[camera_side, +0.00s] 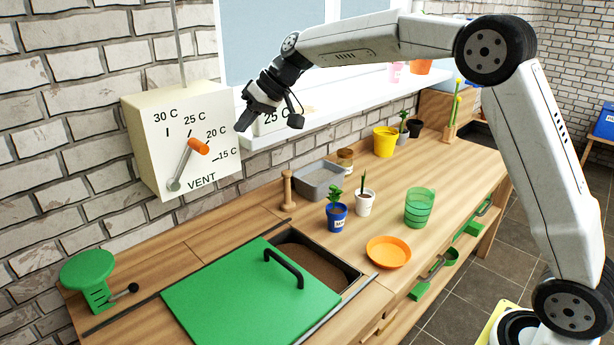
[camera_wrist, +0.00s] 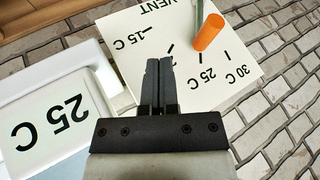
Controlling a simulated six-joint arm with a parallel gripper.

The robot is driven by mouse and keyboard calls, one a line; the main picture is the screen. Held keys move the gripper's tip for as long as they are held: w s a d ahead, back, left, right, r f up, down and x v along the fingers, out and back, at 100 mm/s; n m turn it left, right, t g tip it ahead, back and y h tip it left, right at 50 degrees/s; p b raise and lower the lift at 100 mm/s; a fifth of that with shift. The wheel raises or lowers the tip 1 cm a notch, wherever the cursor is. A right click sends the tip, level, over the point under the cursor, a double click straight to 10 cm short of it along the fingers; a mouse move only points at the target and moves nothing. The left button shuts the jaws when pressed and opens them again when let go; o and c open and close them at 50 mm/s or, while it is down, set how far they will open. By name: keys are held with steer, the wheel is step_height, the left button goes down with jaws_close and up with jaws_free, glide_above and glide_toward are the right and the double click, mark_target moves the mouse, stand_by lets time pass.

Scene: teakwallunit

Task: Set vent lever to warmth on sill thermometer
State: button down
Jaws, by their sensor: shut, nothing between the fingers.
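The vent box (camera_side: 150,150) is a cream block on the brick wall, marked 30 C, 25 C, 20 C and 15 C. Its grey vent lever (camera_side: 181,167) has an orange handle (camera_side: 198,146) and leans up toward the 20–25 C side; the exact mark is hard to tell. The handle also shows in the wrist view (camera_wrist: 206,33). The sill thermometer (camera_wrist: 45,145) is a white panel reading 25 C; the side view shows it partly hidden behind my gripper (camera_side: 243,122). My gripper is shut and empty, right of the handle and apart from it. Its fingers (camera_wrist: 159,65) cover the 20 C label.
The window sill (camera_side: 335,100) runs right of the vent box. Below, the wooden bench holds a green lid (camera_side: 245,295), a grey tray (camera_side: 320,180), small pots and a green stool-shaped item (camera_side: 88,270). Air in front of the vent box is clear.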

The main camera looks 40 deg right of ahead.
steer(key=w+a+f, duration=0.1)
steer(key=a+f, duration=0.1)
steer(key=a, duration=0.3)
steer(key=shift+w+a, duration=0.2)
steer(key=shift+a, duration=0.2)
steer(key=shift+a+r, duration=0.3)
steer(key=shift+a, duration=0.45)
steer(key=shift+d, duration=0.15)
